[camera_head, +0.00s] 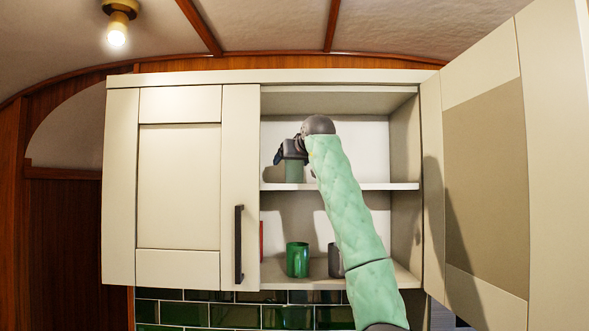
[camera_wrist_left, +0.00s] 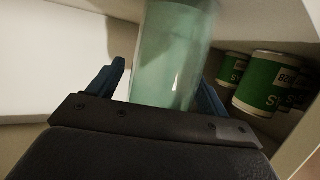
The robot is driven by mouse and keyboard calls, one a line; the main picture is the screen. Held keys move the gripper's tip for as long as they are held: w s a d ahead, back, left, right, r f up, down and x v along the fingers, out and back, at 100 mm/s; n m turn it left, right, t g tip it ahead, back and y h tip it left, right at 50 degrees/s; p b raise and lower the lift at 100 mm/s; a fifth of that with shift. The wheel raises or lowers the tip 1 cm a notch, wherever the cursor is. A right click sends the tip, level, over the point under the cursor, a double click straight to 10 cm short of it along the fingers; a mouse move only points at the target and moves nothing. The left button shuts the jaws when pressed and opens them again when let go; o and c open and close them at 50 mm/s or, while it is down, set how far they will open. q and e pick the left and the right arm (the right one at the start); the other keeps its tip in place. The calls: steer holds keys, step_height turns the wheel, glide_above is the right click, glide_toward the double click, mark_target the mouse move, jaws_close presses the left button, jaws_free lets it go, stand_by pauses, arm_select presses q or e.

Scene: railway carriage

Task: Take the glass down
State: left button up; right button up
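The glass (camera_head: 294,171) is a pale green, see-through tumbler on the upper shelf of the open wall cabinet. My left gripper (camera_head: 292,150) is up at the glass, and its dark parts hide the top of the glass in the head view. In the left wrist view the glass (camera_wrist_left: 170,60) is between the two blue fingers of my left gripper (camera_wrist_left: 160,88). A gap shows between the left finger and the glass; the right finger is close beside the glass, and I cannot tell whether it touches. The right gripper is not in view.
A green mug (camera_head: 297,260) and a dark mug (camera_head: 335,261) stand on the lower shelf (camera_head: 310,282). The right cabinet door (camera_head: 485,170) is swung open; the left door (camera_head: 180,185) is shut.

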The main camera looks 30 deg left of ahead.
arm_select(q)
steer(key=c, duration=1.1)
